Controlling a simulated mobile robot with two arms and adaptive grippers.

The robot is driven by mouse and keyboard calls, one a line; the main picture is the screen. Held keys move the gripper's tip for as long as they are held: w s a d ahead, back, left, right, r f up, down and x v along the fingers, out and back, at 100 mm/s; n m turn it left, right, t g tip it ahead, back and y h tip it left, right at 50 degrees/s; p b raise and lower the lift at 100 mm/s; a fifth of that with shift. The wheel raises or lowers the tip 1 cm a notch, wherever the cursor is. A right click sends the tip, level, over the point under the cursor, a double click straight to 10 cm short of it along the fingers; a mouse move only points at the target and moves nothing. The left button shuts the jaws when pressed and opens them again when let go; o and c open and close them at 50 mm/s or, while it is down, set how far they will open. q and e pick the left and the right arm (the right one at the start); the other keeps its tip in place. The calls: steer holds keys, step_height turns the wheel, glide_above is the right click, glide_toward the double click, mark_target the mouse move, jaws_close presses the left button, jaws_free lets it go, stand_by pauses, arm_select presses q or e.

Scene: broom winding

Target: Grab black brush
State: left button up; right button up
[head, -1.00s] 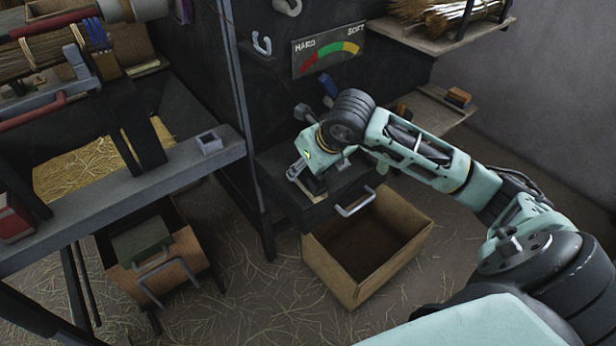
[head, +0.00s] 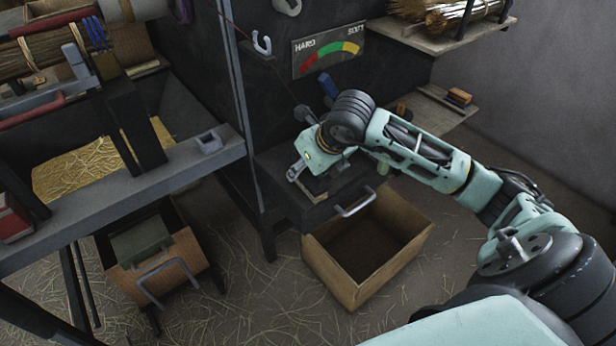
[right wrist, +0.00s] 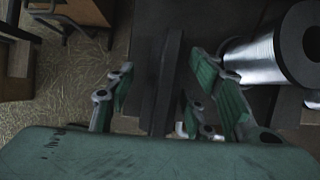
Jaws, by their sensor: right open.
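A long dark bar, which looks like the black brush (right wrist: 166,85), lies between the fingers of my right gripper (right wrist: 160,78) in the right wrist view. In the head view my right gripper (head: 316,176) points down over the dark bench, just above a small dark piece with a pale edge that may be the same brush. The right fingers are spread, with a gap visible on both sides of the bar. My left gripper is not in the head view or the right wrist view.
A dark bench with a metal drawer handle (head: 356,202) is under the gripper. A shiny metal cylinder (right wrist: 250,58) is close to the right finger. A hardness gauge board (head: 330,50) hangs behind.

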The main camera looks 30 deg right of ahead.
steer(key=shift+c, duration=0.3)
steer(key=c, duration=1.1)
steer(key=shift+r, duration=0.15)
